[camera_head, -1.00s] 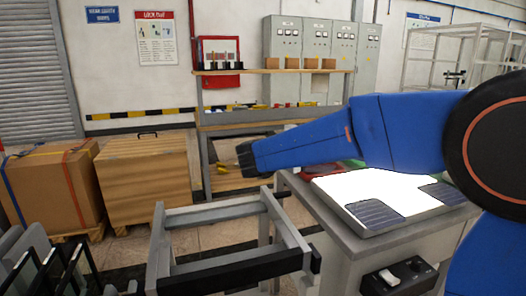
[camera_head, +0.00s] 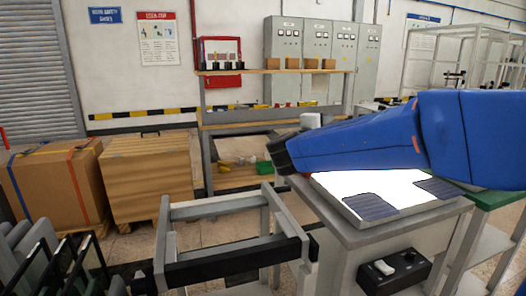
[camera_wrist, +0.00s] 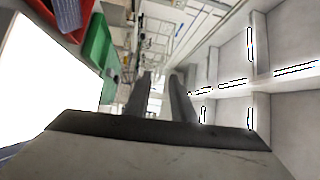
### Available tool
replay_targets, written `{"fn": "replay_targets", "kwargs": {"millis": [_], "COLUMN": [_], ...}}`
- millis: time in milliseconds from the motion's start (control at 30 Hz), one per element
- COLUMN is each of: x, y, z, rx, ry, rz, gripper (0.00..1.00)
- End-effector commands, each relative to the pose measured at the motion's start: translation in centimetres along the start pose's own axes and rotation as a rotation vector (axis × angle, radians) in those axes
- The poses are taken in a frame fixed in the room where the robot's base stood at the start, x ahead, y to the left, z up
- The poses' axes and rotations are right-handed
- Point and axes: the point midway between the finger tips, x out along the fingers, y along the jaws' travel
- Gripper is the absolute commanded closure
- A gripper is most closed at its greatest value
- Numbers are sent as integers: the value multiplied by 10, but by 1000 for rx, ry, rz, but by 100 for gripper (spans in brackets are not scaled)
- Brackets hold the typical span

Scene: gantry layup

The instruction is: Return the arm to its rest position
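My blue arm crosses the right half of the head view above a lit light table (camera_head: 345,232), its dark end pointing left. My gripper fingers cannot be made out in the head view. In the wrist view my gripper (camera_wrist: 162,75) shows two dark fingers apart, with nothing between them. They point out into the room, away from any surface. Two dark blue panels lie on the light table, a left one (camera_head: 371,207) and a right one (camera_head: 440,190). The arm hides the table's back part.
A grey metal frame (camera_head: 215,207) stands left of the light table. A rack of dark panels (camera_head: 60,262) is at lower left. A cardboard box (camera_head: 60,185), a wooden crate (camera_head: 150,178) and a shelf bench (camera_head: 235,128) stand behind. A green bin (camera_wrist: 95,48) and red bin (camera_wrist: 68,15) show in the wrist view.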

Motion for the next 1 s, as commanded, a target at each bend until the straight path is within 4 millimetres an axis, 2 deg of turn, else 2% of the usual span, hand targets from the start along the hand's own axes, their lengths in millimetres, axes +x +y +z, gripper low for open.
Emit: {"fn": "replay_targets", "kwargs": {"millis": [133,267,367,467,567,767,867,1000], "x": [0,-11,-28,-49,-74,-128,-156,-194], "y": [-16,-23,-20,-9,9,66,103,156], "z": [-3,-4,-6,-12,-22,-60,-88,-137], "rx": [-76,-190,-297,-417,-548,-836,-988,-1197], "ry": [-170,-350,-482,-608,-727,-940,-1036,-1154], "rz": [-40,-78,-102,-115,-118,-84,-40,50], "gripper": [77,77,77,77,77,77,77,77]}}
